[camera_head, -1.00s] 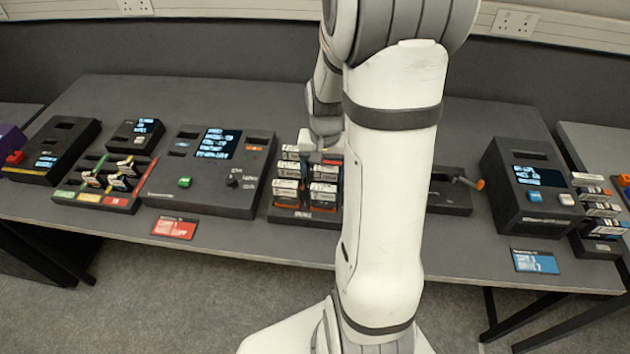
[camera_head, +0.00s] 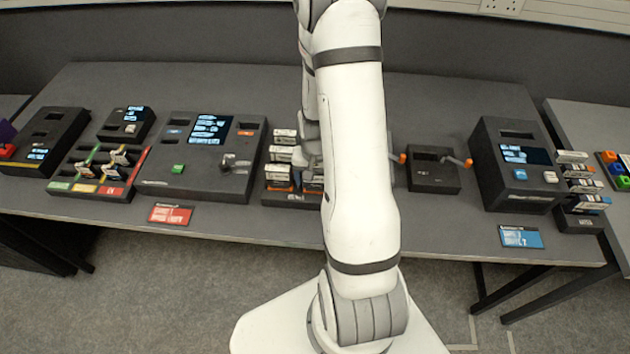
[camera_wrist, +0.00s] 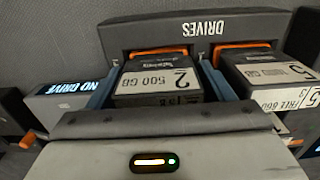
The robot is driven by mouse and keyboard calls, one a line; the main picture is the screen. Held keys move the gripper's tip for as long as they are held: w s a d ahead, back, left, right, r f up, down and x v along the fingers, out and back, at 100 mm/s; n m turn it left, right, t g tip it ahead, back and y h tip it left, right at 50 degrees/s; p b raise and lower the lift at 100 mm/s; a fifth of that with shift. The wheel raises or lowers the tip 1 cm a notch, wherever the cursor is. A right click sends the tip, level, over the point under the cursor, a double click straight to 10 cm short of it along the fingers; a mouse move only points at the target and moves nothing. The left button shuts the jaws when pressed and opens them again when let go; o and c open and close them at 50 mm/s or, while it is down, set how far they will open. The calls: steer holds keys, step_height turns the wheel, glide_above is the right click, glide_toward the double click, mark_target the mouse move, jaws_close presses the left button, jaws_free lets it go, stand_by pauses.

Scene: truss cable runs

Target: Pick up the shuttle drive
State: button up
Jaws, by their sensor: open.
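In the wrist view, a drive marked "2" and "500 GB" (camera_wrist: 155,86) stands in a dark rack labelled "DRIVES" (camera_wrist: 120,38), with an orange part behind it. Small print on it is too small to read, so I cannot tell if it is the shuttle drive. My gripper (camera_wrist: 160,66) is open, its blue-grey fingers on either side of this drive; whether they touch it is unclear. In the head view, the rack's drives (camera_head: 283,155) are partly hidden behind my arm.
A device showing "NO DRIVE" (camera_wrist: 75,88) is left of the rack. On the table, a large console (camera_head: 195,185) stands left; a black box with orange-tipped levers (camera_head: 433,178) and a blue-buttoned station (camera_head: 512,190) stand right. Another drive rack (camera_head: 580,220) is further right.

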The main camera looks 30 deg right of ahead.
steer(key=shift+f, duration=0.65)
steer(key=c, duration=1)
steer(key=shift+o, duration=0.2)
steer(key=shift+r, duration=0.15)
